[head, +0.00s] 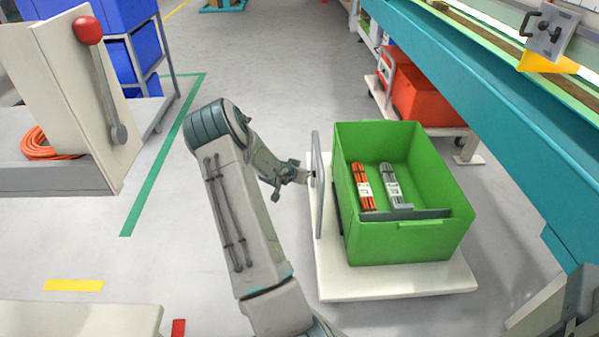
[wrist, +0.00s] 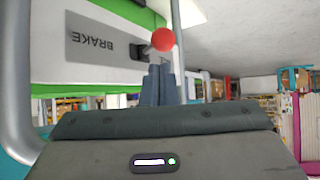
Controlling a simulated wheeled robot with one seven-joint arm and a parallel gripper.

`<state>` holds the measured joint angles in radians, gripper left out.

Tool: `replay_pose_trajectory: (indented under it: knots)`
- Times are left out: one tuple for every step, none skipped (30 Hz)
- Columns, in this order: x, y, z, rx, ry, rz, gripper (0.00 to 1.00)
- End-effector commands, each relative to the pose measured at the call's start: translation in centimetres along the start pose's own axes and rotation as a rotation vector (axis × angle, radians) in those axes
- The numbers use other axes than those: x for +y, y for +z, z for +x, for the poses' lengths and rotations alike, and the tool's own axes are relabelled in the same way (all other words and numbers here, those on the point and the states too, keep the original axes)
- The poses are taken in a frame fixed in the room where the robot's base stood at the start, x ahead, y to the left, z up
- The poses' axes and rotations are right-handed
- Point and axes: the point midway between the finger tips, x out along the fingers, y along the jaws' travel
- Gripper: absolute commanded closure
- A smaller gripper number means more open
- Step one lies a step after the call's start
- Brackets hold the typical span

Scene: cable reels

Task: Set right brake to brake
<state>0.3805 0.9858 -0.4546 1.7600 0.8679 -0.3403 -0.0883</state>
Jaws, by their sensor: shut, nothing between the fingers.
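In the wrist view a grey brake plate (wrist: 100,45) bears the word BRAKE, upside down in this picture. A red ball knob (wrist: 163,39) is at the plate's right end, away from the word, beside a dark slot. My gripper (wrist: 160,70) is shut and empty, its fingertips just below the knob in the picture; I cannot tell if they touch. In the head view my gripper (head: 309,175) is at the upright handle frame (head: 319,190) on the left of a white cart (head: 400,285). The brake plate and knob are not visible in the head view.
A green crate (head: 405,245) with an orange and a grey cable bundle stands on the cart. At left a beige panel carries a larger red-knobbed lever (head: 102,80). A teal bench (head: 490,120) runs along the right. The floor between is clear.

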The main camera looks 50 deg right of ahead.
Motion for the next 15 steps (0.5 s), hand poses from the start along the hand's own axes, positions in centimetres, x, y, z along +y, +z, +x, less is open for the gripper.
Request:
replay_pose_trajectory:
  knots:
    - [0.3, -0.4, -1.2, 0.0, -0.001, 0.001, 1.0]
    - [0.5, -0.5, -1.7, 0.0, -0.002, 0.0, 1.0]
    - [0.8, -0.6, -2.3, -0.001, -0.002, 0.0, 1.0]
    - [1.0, -0.7, -2.8, -0.001, -0.002, 0.001, 1.0]
    - [1.2, -0.8, -3.2, 0.0, -0.002, 0.0, 1.0]
    - [1.4, -0.9, -3.7, 0.0, -0.002, 0.0, 1.0]
    - [1.6, -0.9, -4.1, 0.0, -0.001, 0.0, 1.0]
    - [1.7, -1.0, -4.4, 0.0, -0.001, 0.001, 1.0]
    - [2.0, -1.1, -4.7, 0.0, 0.0, 0.001, 1.0]
    - [2.1, -1.1, -4.9, -0.001, 0.001, 0.001, 1.0]
    - [2.2, -1.1, -5.0, 0.0, 0.001, 0.002, 1.0]
    - [2.3, -1.2, -5.2, 0.0, 0.001, 0.002, 1.0]
    - [2.4, -1.2, -5.3, 0.0, 0.001, 0.002, 1.0]
    - [2.5, -1.2, -5.4, 0.0, 0.001, 0.002, 1.0]
    - [2.5, -1.1, -5.4, 0.0, 0.002, 0.002, 1.0]
